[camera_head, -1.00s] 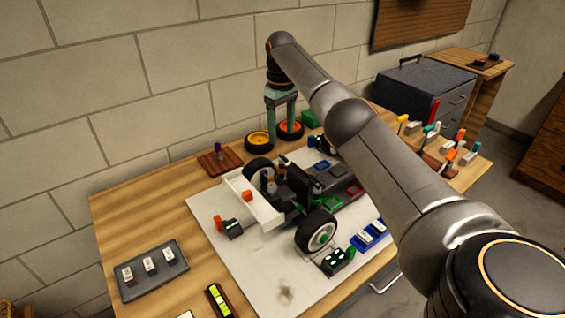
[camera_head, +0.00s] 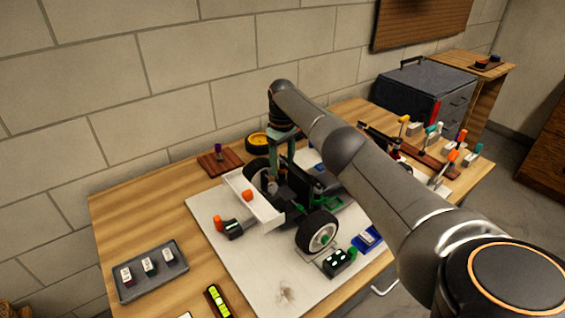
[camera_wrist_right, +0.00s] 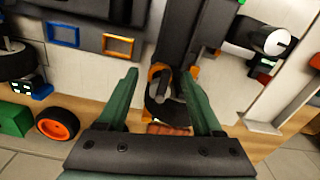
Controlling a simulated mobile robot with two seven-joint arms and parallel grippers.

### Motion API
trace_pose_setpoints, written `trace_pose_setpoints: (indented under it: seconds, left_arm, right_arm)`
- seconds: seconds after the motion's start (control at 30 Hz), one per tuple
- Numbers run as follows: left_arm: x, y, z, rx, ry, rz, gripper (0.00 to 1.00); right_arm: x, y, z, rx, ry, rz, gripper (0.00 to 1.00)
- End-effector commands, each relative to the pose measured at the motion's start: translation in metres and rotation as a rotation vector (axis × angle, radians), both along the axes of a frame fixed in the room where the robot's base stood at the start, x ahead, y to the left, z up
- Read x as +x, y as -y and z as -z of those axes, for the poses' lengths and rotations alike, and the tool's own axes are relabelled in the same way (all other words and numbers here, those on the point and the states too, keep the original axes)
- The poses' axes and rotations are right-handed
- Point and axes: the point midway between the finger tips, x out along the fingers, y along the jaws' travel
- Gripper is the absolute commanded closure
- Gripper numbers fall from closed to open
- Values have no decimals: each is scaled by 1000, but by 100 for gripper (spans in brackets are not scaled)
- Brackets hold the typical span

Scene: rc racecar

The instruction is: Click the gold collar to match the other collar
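The rc racecar (camera_head: 300,195) stands on a pale mat on the wooden bench. In the right wrist view a gold collar (camera_wrist_right: 157,70) shows around the base of a dark upright part. A black rounded piece (camera_wrist_right: 165,106) partly covers it. My right gripper (camera_wrist_right: 160,76) is open, its green fingers on either side of the collar; contact is not clear. In the head view my right gripper (camera_head: 281,168) points down at the rear of the car, and the collar is too small to make out. The other collar cannot be told apart. My left gripper is not in view.
A grey tray (camera_head: 130,290) with several switches lies front left. Colourful-handled tools (camera_head: 450,155) stand at right, before a grey toolbox (camera_head: 415,90).

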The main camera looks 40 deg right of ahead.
Motion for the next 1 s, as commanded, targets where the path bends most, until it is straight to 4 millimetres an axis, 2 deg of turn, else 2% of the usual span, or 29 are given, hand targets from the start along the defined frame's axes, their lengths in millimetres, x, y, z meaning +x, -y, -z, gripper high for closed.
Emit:
trace_pose_setpoints:
  seconds: [0.07,0.6,0.87,1.0]
  left_arm:
    - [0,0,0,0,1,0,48]
    - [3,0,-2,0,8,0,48]
    - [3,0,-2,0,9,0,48]
    - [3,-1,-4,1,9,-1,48]
  right_arm:
    - [0,0,0,0,0,0,40]
    - [0,0,0,0,0,0,100]
    - [0,0,0,1,0,-10,100]
    - [0,-1,-1,2,-1,-92,100]
